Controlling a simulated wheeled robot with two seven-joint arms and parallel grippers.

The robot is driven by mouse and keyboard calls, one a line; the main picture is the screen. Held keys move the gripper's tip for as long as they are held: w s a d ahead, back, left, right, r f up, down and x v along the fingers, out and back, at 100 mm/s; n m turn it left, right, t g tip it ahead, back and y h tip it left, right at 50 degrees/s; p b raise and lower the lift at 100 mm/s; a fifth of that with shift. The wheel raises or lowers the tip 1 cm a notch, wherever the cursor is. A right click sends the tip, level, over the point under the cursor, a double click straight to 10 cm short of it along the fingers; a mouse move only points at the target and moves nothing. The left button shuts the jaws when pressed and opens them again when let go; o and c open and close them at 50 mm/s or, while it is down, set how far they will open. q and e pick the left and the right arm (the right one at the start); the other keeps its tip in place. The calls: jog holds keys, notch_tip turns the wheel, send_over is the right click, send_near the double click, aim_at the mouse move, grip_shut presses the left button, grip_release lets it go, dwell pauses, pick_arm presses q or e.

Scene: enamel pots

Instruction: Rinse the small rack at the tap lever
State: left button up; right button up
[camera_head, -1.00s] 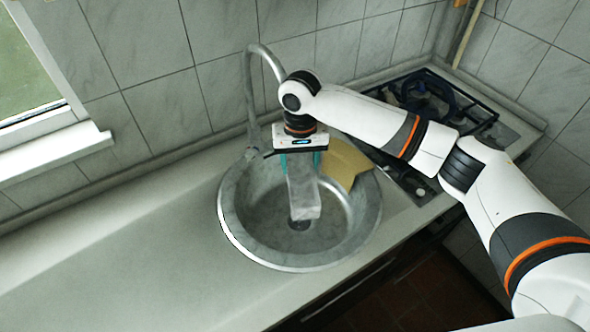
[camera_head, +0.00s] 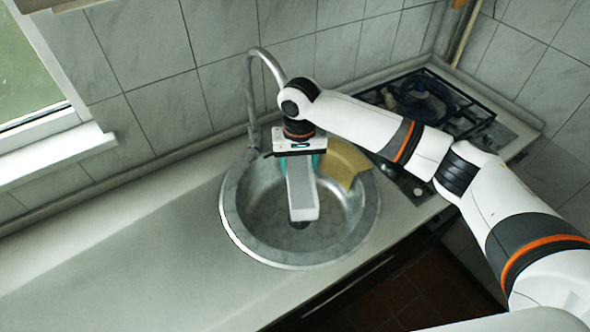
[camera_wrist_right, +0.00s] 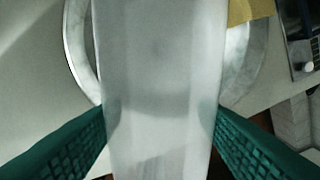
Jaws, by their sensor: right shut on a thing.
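The small rack (camera_head: 302,190), a long pale grey block-like piece with a white end, hangs over the sink (camera_head: 232,215). It fills the middle of the right wrist view (camera_wrist_right: 160,65). My right gripper (camera_head: 300,163) is shut on its upper part, with a green finger on each side. The rack's lower end is above the basin, near the drain. The tap (camera_head: 250,95) stands behind and left of the gripper, its spout arching toward my wrist. The tap lever (camera_head: 254,152) is low at the tap's base, left of the gripper and partly hard to make out. My left gripper is out of view.
A yellow-tan cloth or board (camera_head: 347,160) lies at the sink's back right rim. A gas hob (camera_head: 430,105) with a dark pan is at the back right. The counter (camera_head: 120,255) left of the sink is clear. The tiled wall is close behind the tap.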

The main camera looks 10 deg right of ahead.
aim_at(312, 193)
jog(key=shift+d, duration=0.15)
jog(key=shift+s+r+p, duration=0.1)
jog(key=shift+s+p, duration=0.2)
jog(key=shift+p, duration=0.25)
jog(key=shift+s+d+r+p, duration=0.1)
jog(key=shift+s+d+p, duration=0.1)
jog(key=shift+s+p, duration=0.35)
jog(key=shift+s+d+p, duration=0.2)
jog(key=shift+s+p, duration=0.2)
jog(key=shift+p, duration=0.1)
jog(key=shift+s+d, duration=0.15)
jog(key=shift+s, duration=0.2)
jog(key=shift+s+d+p, duration=0.25)
jog(key=shift+s+p, duration=0.25)
jog(key=shift+s, duration=0.45)
jog(key=shift+s+d+f, duration=0.1)
jog(key=shift+s+f, duration=0.1)
jog(key=shift+s, duration=0.05)
jog(key=shift+s+d, duration=0.15)
jog(key=shift+s, duration=0.35)
jog(key=shift+s+d, duration=0.15)
jog(key=shift+s, duration=0.35)
